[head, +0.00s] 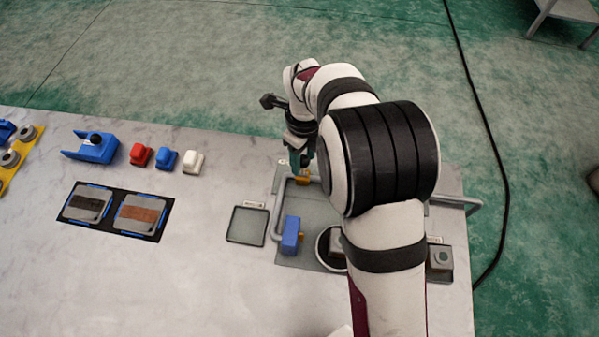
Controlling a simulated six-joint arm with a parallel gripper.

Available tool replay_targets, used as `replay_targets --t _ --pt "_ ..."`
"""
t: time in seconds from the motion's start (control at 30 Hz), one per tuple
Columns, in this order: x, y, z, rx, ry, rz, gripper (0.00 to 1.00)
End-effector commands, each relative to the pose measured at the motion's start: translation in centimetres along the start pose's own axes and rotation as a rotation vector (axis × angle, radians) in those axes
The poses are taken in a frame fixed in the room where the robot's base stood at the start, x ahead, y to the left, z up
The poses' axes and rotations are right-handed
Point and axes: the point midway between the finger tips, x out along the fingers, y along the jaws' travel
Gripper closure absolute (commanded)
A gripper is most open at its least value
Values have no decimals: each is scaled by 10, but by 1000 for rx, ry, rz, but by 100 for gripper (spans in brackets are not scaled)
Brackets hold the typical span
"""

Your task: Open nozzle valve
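A grey bent pipe (280,205) runs over a grey plate on the right part of the table. I cannot tell which of these is the nozzle valve. My gripper (299,166) points down just above the upper end of the pipe, close to the brass fitting. Its fingers are small and dark here, so I cannot tell whether they are open or touch anything. My arm hides part of the plate and pipe to the right.
A shallow square tray (247,225) lies left of the pipe. Red (141,155), blue (167,160) and white (193,162) small blocks stand farther left, beside a blue bracket (92,148). A black mat (117,211) holds two plates. The table's front middle is clear.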

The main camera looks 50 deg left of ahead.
Motion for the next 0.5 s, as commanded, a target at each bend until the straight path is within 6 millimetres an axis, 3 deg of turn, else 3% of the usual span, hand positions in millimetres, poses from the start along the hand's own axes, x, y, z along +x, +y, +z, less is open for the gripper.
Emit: replay_targets --t 0.5 --pt "2 -8 5 1 0 0 48"
